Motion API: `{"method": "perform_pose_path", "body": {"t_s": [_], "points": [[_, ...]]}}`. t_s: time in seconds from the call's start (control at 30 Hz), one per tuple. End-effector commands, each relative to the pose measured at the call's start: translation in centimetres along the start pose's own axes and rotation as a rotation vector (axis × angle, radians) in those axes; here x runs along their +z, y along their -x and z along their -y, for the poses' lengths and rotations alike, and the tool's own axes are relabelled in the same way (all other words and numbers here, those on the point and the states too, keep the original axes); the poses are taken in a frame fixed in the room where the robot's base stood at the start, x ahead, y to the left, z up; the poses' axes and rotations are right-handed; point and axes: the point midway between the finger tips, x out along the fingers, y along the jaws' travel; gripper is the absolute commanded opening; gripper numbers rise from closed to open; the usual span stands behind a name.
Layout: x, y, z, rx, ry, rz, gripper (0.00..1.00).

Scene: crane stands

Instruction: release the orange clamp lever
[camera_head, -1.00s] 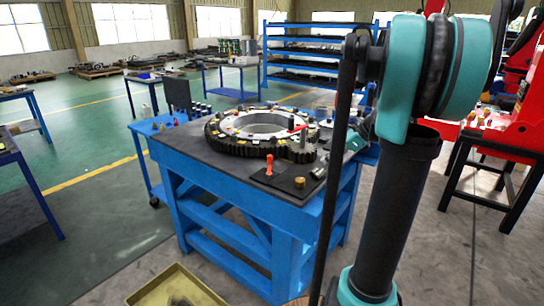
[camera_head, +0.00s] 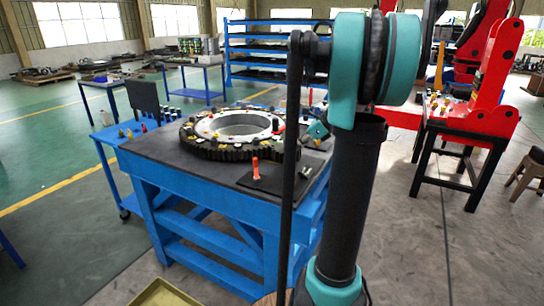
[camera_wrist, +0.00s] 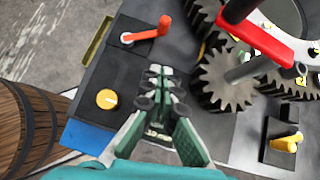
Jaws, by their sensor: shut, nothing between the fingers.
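The orange clamp lever (camera_head: 256,168) stands upright on a black plate at the front of the blue worktable. In the wrist view the orange lever (camera_wrist: 150,33) lies near the top, its arm reaching from a pale pivot at left to a wider end at right. My gripper (camera_wrist: 160,85) is shut and empty. In that picture its fingertips are below the lever and apart from it. In the head view my arm hides part of the table's right side, and the fingertips cannot be made out.
A large toothed ring (camera_head: 240,130) fills the tabletop behind the lever. In the wrist view a red-handled lever (camera_wrist: 256,32) stands over dark gears (camera_wrist: 228,80) at right. A yellow knob (camera_wrist: 107,99) and a yellow handle (camera_wrist: 287,143) are nearby. A wooden barrel (camera_wrist: 28,125) is at left.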

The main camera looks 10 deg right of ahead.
Motion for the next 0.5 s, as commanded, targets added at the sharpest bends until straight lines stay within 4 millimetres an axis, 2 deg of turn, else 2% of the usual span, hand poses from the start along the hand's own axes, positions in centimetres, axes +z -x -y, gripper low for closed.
{"method": "perform_pose_path", "body": {"t_s": [0.17, 0.5], "points": [[0.0, -2.2, 0.0, 0.001, 0.002, 0.000, 0.00], [0.1, -8.9, 0.0, 0.001, 0.002, 0.000, 0.00]]}}
